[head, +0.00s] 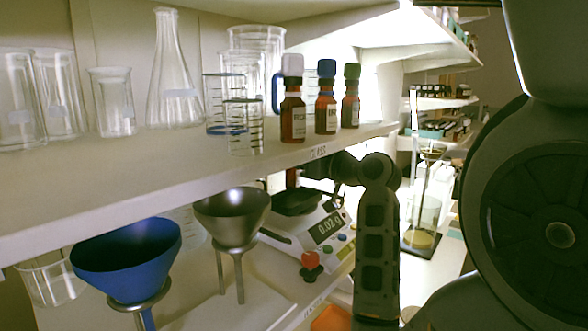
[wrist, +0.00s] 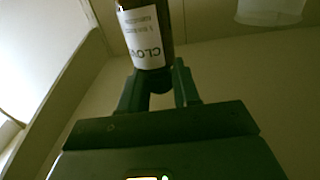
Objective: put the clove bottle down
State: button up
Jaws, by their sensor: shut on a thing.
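The clove bottle (wrist: 147,38) is brown with a white label reading "CLO" in the wrist view, where its top is cut off. My gripper (wrist: 158,82) is shut on it. In the head view a small brown part of the bottle (head: 292,178) shows below the upper shelf's edge, left of my gripper (head: 318,170). It is over the dark pan of the balance (head: 297,203). I cannot tell whether the bottle touches the pan. The balance display reads about 0.02 g.
The upper shelf (head: 200,178) overhangs the balance closely. On it stand a white-capped bottle (head: 292,112), a blue-capped bottle (head: 326,105), a green-capped bottle (head: 350,100) and glassware. A metal funnel (head: 232,215) and blue funnel (head: 125,262) stand left of the balance.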

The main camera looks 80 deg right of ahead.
aim_at(294, 170)
jog(key=shift+f, duration=1.7)
jog(key=shift+f, duration=0.1)
jog(key=o, duration=1.1)
jog(key=shift+c, duration=0.2)
jog(key=shift+r+p, duration=0.25)
jog(key=shift+p, duration=0.05)
jog(key=b+v, duration=0.2)
jog(key=v, duration=1)
jog(key=shift+f, duration=0.1)
